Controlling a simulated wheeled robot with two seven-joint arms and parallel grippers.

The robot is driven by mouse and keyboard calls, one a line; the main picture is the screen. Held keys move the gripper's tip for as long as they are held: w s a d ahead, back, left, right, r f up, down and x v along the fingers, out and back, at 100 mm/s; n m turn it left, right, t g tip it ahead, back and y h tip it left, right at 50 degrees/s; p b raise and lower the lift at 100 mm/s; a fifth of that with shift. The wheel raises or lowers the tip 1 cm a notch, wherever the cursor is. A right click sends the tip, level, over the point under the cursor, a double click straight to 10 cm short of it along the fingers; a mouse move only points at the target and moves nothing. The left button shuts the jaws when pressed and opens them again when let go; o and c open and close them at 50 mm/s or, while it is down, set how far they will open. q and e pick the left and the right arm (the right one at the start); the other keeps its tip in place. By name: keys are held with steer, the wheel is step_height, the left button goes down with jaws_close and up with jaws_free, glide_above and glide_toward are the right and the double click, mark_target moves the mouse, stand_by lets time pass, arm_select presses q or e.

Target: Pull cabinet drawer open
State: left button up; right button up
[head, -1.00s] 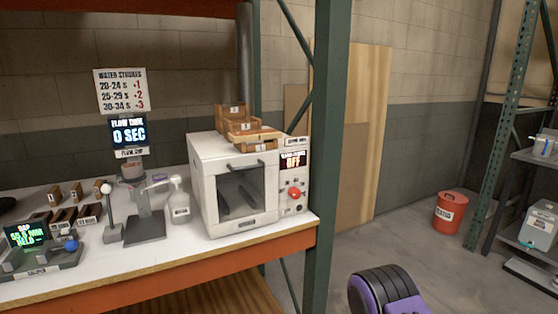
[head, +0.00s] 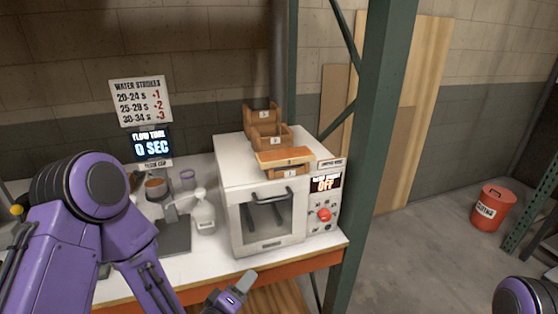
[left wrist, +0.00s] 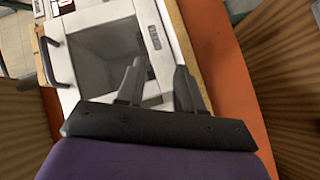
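The cabinet (head: 232,170) is a white box on the bench. Its front has a dark window (head: 268,220) and a dark bar handle (head: 272,195) along the top; the front looks shut. In the left wrist view the cabinet front (left wrist: 85,20) shows at a slant, with the handle (left wrist: 50,62) at the left. My left gripper (head: 235,293) is low in front of the bench edge, below the cabinet. Its two fingers (left wrist: 160,85) are apart with nothing between them, well away from the handle. My right gripper is out of view.
Wooden boxes (head: 268,137) are stacked on the cabinet. A control panel with a red knob (head: 324,214) is at its right, beside a green rack post (head: 372,150). A white spray bottle (head: 203,212) stands left of it. The orange bench edge (head: 330,262) runs below.

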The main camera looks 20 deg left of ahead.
mark_target(276, 200)
arm_select(q)
steer(key=w+d+r+n+t+h+p, duration=0.1)
steer(key=w+r+t, duration=0.1)
steer(key=r, duration=0.6)
steer(key=w+d+r+n+t+h+p, duration=0.1)
steer(key=r+t, duration=0.1)
steer(key=r, duration=0.6)
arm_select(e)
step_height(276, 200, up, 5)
arm_select(q)
steer(key=b+x, duration=0.5)
steer(key=x, duration=0.4)
steer(key=shift+w+b, duration=0.3)
steer(key=shift+w, duration=0.1)
steer(key=shift+w+d+f, duration=0.1)
steer(key=shift+w, duration=0.3)
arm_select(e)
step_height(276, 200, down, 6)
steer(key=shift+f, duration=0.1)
arm_select(q)
jaws_close()
